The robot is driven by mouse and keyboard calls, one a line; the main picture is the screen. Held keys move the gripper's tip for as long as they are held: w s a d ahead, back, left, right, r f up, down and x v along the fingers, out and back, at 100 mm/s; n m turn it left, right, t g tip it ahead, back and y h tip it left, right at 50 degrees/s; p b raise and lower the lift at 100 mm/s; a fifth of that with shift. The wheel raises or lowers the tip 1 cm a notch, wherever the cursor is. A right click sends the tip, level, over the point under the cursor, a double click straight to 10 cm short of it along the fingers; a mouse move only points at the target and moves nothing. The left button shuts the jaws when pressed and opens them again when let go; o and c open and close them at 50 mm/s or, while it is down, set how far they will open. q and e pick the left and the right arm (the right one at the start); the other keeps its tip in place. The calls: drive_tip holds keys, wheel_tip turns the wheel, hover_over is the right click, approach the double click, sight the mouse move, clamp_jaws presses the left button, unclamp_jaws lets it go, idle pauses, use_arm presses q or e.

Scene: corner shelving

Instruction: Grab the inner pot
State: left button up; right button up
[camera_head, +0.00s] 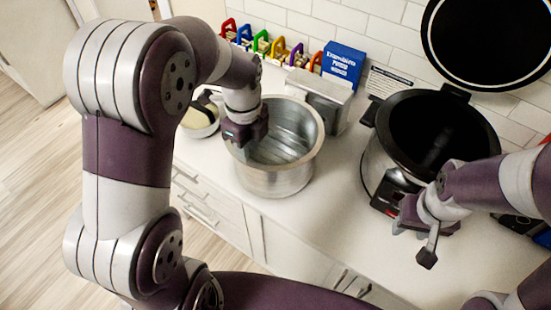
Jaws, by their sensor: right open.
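The inner pot (277,180) is a wide silver metal pot, upright and open-topped, on the white counter. My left gripper (241,147) points down at the pot's left rim; its fingers are mostly hidden, so I cannot tell whether they are closed on the rim. My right gripper (413,238) is open and empty, in front of the black and silver cooker (375,165). The cooker's round black lid (484,40) stands raised behind it. The inside of the cooker is dark.
A small bowl (203,121) with pale contents sits left of the pot. Behind the pot are a silver box (318,95), a blue box (343,65) and several coloured holders (262,43) along the tiled wall. The counter (335,215) is clear between pot and cooker.

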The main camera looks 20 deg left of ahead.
use_arm(q)
drive_tip(key=f, duration=0.1)
drive_tip(key=f+p, duration=0.1)
drive_tip(key=f, duration=0.3)
drive_tip(key=shift+s+a+f, duration=0.2)
drive_tip(key=shift+s+a, duration=0.05)
drive_tip(key=shift+a, duration=0.05)
clamp_jaws()
drive_tip(key=shift+s, duration=0.1)
drive_tip(key=shift+r, duration=0.15)
idle(0.7)
